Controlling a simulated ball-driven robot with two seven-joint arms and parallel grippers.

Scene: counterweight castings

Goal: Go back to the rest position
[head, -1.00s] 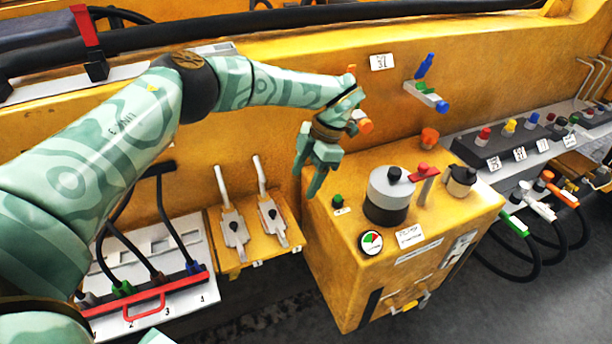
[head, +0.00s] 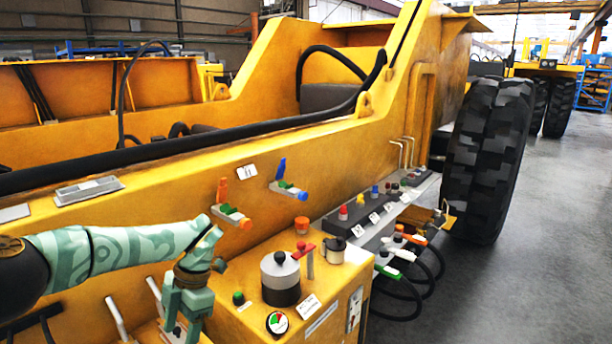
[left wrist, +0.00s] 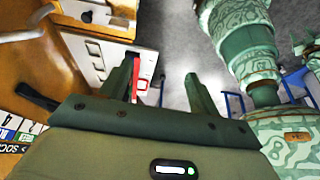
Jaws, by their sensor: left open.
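My left arm comes in from the left in the head view, and its green gripper (head: 184,322) points down at the left side of the yellow control box (head: 335,285). Its fingertips are near the lower picture edge there. In the left wrist view the two fingers of the left gripper (left wrist: 160,84) stand apart with nothing between them. My right gripper shows in neither view. Green patterned parts of my own body fill the upper right of the left wrist view.
The box carries a grey-black cylinder (head: 280,279), a red-handled lever (head: 305,252), a green button (head: 238,298) and a gauge (head: 277,323). Orange and blue valves (head: 288,188) stick out from the yellow frame behind. Cables hang at its right. A large tyre (head: 486,160) stands beyond, with open floor beside it.

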